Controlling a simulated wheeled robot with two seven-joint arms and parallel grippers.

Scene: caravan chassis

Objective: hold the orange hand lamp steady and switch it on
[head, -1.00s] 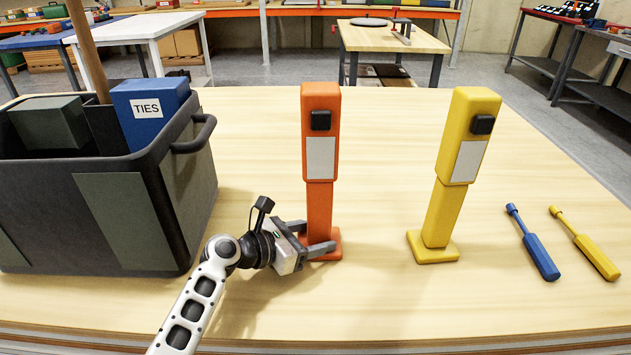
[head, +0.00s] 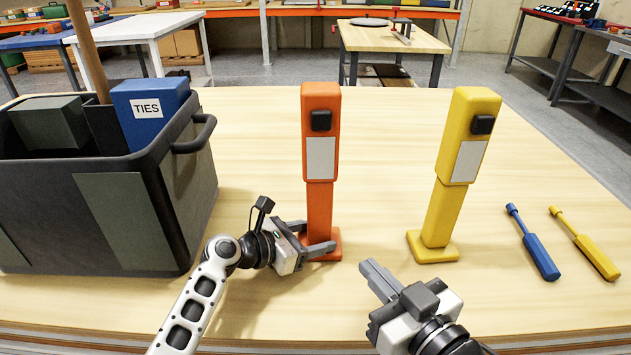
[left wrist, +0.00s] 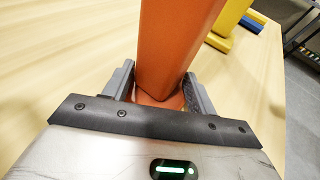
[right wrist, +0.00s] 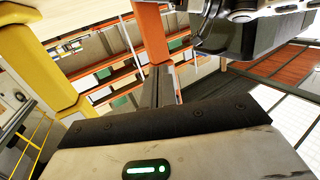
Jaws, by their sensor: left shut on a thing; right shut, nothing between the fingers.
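The orange hand lamp (head: 320,140) stands upright on the table, with a black switch (head: 321,120) near its top and a pale panel below. My left gripper (head: 318,246) is shut on the lower stem of the orange lamp, just above its base. The left wrist view shows the orange stem (left wrist: 172,45) between the two fingers. My right gripper (head: 372,272) is shut and empty, in front and to the right of the orange lamp, apart from it. In the right wrist view its fingers (right wrist: 158,78) are together, with part of the orange lamp (right wrist: 150,35) beyond.
A similar yellow lamp (head: 462,140) stands to the right. A blue screwdriver (head: 533,243) and a yellow screwdriver (head: 586,244) lie farther right. A dark crate (head: 185,190) with a blue TIES box (head: 150,108) stands at left. The table between the lamps is clear.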

